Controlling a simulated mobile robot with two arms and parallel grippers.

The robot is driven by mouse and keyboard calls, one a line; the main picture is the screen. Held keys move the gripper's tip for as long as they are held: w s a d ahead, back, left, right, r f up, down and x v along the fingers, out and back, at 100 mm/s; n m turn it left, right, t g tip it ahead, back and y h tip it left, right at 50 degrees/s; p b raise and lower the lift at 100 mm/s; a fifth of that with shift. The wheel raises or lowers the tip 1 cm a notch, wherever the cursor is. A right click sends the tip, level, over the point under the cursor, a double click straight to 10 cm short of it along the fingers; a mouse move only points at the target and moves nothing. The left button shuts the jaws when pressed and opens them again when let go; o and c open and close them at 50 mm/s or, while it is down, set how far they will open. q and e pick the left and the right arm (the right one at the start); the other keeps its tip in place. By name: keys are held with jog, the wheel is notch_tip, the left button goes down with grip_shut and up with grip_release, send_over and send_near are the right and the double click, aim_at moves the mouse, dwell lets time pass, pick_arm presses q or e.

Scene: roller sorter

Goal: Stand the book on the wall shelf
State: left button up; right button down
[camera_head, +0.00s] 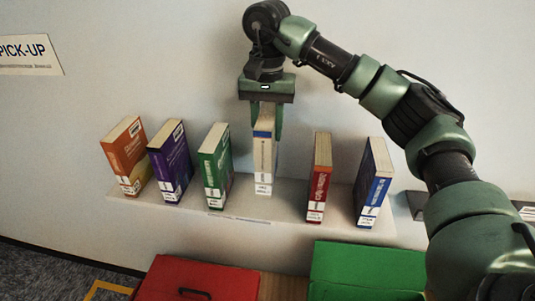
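A white book with a blue band (263,158) stands upright on the white wall shelf (240,203), near its middle, between the green book and the red book. Its lower end appears to meet the shelf surface. My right gripper (267,122) points down over the book from above. Its green fingers lie on either side of the book's upper part and appear closed on it. The book's top is partly hidden by the gripper. My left gripper is not in view.
Orange (126,155), purple (171,162) and green (216,165) books stand to the left; red (319,178) and blue (373,183) books to the right. Gaps flank the white book. Below are a red box (200,277) and a green box (368,268). A pick-up sign (30,55) hangs left.

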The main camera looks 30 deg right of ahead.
notch_tip(320, 180, down, 7)
jog(key=shift+r+p, duration=0.1)
jog(key=shift+p, duration=0.8)
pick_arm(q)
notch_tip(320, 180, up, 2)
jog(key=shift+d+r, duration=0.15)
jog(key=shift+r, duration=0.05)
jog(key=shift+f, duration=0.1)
pick_arm(e)
jog(key=c, duration=1)
grip_release()
jog(key=shift+s, duration=0.1)
jog(key=shift+o, duration=0.2)
